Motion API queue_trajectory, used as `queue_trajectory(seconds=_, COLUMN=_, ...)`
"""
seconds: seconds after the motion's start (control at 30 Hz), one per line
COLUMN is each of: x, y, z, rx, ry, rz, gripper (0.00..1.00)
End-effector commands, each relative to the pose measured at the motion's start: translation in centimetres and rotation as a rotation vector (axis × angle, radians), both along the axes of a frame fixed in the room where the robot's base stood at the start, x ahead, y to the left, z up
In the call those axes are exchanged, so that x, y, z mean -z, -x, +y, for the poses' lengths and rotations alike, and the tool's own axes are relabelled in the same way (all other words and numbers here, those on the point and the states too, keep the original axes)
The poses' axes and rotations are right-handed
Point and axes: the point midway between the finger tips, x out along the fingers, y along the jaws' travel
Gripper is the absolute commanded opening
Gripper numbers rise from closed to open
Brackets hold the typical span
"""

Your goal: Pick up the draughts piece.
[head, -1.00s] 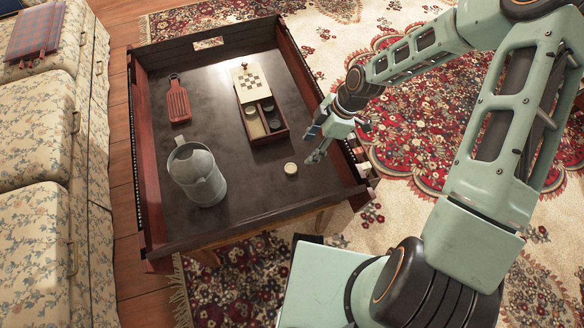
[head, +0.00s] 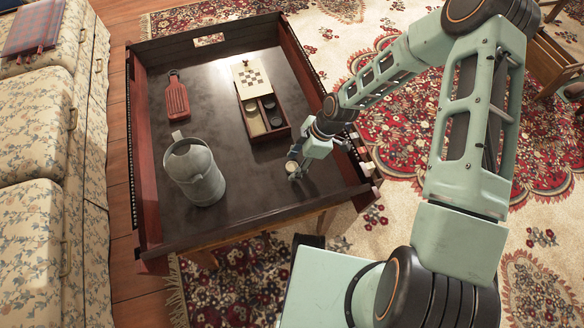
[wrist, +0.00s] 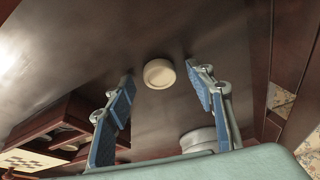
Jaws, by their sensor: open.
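The draughts piece is a small cream disc (head: 291,167) lying flat on the dark tray table, near its right front part. In the wrist view the piece (wrist: 159,73) lies just ahead of and between the fingertips, with a gap on each side. My gripper (head: 299,166) is low over the table at the piece and partly hides it in the head view. In the wrist view my gripper (wrist: 160,78) is open, its blue-padded fingers apart with nothing held.
A wooden games box (head: 282,131) with pieces inside stands behind the gripper, and shows at lower left in the wrist view (wrist: 35,125). A grey jug (head: 205,178) stands to the left, a red slotted board (head: 177,98) beyond it. Raised walls (head: 143,160) edge the tray table.

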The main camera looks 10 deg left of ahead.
Motion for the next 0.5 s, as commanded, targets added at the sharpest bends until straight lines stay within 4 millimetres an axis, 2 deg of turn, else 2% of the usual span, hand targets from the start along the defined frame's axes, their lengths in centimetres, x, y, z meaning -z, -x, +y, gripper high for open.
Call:
queue_trajectory(seconds=0.17, x=-0.06, y=-0.02, z=-0.02, rx=0.0, ry=0.0, rz=0.0, gripper=0.49)
queue_trajectory(seconds=0.43, x=-0.07, y=-0.01, z=-0.03, rx=0.0, ry=0.0, rz=0.0, gripper=0.19)
queue_trajectory(seconds=0.5, x=-0.08, y=-0.01, z=-0.03, rx=0.0, ry=0.0, rz=0.0, gripper=0.17)
